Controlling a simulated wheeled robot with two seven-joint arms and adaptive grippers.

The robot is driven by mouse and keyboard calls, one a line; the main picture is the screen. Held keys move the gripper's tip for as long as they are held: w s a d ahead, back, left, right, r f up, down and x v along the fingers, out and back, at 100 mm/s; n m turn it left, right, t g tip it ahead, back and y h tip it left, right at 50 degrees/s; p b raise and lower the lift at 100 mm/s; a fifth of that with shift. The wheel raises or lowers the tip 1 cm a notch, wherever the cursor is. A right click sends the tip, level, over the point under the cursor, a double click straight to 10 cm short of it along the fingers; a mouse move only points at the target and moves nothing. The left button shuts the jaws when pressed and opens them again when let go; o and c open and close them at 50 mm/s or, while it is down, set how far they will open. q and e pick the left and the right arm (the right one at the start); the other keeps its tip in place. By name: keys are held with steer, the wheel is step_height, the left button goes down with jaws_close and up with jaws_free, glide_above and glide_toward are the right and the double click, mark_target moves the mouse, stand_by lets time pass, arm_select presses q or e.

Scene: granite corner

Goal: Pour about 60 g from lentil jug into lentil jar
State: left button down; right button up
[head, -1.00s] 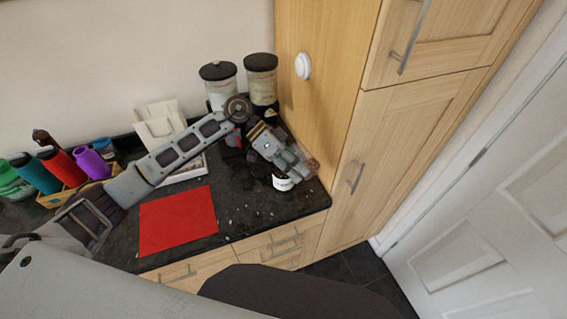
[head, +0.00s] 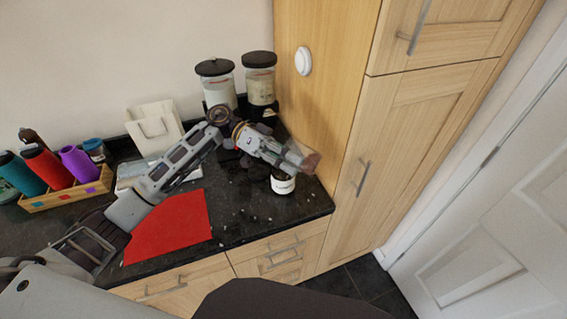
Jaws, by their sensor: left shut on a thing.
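My left gripper (head: 298,154) reaches in from the left and is shut on the lentil jug (head: 311,163), a see-through vessel with a brownish tint, mostly hidden by the fingers. The jug is just above and to the right of the lentil jar (head: 283,184), close to the cabinet side. I cannot make out the jug's exact tilt or any falling stream. My right gripper is not in view.
Pale specks lie on the dark counter (head: 245,221) left of the jar. Two lidded canisters (head: 217,88) (head: 261,86) stand behind. A red mat (head: 178,228) lies left, a wooden crate of bottles (head: 65,196) farther left. A tall wooden cabinet (head: 325,110) closes the right side.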

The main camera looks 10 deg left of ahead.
arm_select(q)
steer(key=shift+a+r, duration=0.1)
steer(key=shift+w+a, duration=0.2)
steer(key=shift+s+d+h, duration=0.1)
steer(key=shift+h, duration=0.2)
